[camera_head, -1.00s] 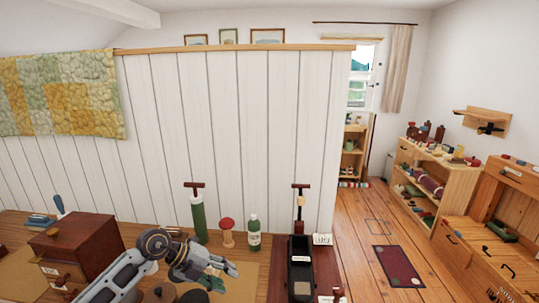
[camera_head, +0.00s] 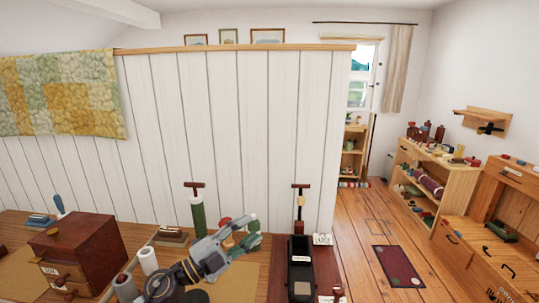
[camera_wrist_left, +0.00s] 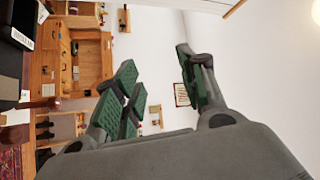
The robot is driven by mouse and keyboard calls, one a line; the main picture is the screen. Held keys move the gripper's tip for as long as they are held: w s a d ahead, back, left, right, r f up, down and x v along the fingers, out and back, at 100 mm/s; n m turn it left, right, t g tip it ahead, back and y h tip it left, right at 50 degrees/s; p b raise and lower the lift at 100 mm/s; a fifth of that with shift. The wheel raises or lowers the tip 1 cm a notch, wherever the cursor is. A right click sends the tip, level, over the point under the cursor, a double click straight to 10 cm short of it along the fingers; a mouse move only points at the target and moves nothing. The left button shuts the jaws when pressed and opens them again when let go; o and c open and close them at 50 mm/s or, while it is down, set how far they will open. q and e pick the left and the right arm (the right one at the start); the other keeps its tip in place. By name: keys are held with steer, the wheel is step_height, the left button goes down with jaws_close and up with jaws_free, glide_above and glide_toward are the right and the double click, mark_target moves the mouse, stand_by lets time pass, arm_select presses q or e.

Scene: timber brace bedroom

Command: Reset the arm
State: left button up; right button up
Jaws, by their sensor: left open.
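My left gripper (camera_head: 250,234) is raised over the bench in the head view, its arm coming up from the bottom edge. It is open, with nothing between its fingers. In the left wrist view the green-padded fingers (camera_wrist_left: 157,78) stand wide apart, against the white wall and shelving. The gripper covers part of the bench behind it, where only bits of a red-topped piece and a green bottle show. My right gripper is not in view.
A green cylinder with a T-handle (camera_head: 198,212) stands just left of the gripper, and a black open box (camera_head: 300,270) is to its right. White rolls (camera_head: 149,261) and a brown drawer box (camera_head: 82,247) are at left. A white plank wall (camera_head: 250,130) rises behind.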

arm_select(q)
steer(key=w+a+f+n+t+y, duration=0.2)
steer(key=a+n+t+y, duration=0.6)
steer(key=a+n+y, duration=0.45)
steer(key=s+a+f+n+g+y, duration=0.2)
steer(key=a+f+n+g+y, duration=0.15)
steer(key=f, duration=0.25)
steer(key=s+a+f+n+g+y, duration=0.2)
steer(key=s+f+n+g+y, duration=0.1)
steer(key=f+n, duration=0.3)
steer(key=s+d+f+g+h, duration=0.1)
steer(key=s+f+g, duration=0.4)
steer(key=s+f, duration=0.4)
steer(key=s+d+f+g+h, duration=0.1)
steer(key=s+f+g, duration=0.5)
steer(key=s, duration=0.6)
step_height(320, 180, down, 33)
steer(key=s+a, duration=0.1)
steer(key=s, duration=0.1)
steer(key=s+a+f+g, duration=0.1)
steer(key=s+a+f, duration=0.2)
steer(key=s+f, duration=0.7)
steer(key=s+a+f+g, duration=0.1)
steer(key=s+a+f, duration=0.2)
steer(key=s+f, duration=0.7)
steer(key=shift+s, duration=0.65)
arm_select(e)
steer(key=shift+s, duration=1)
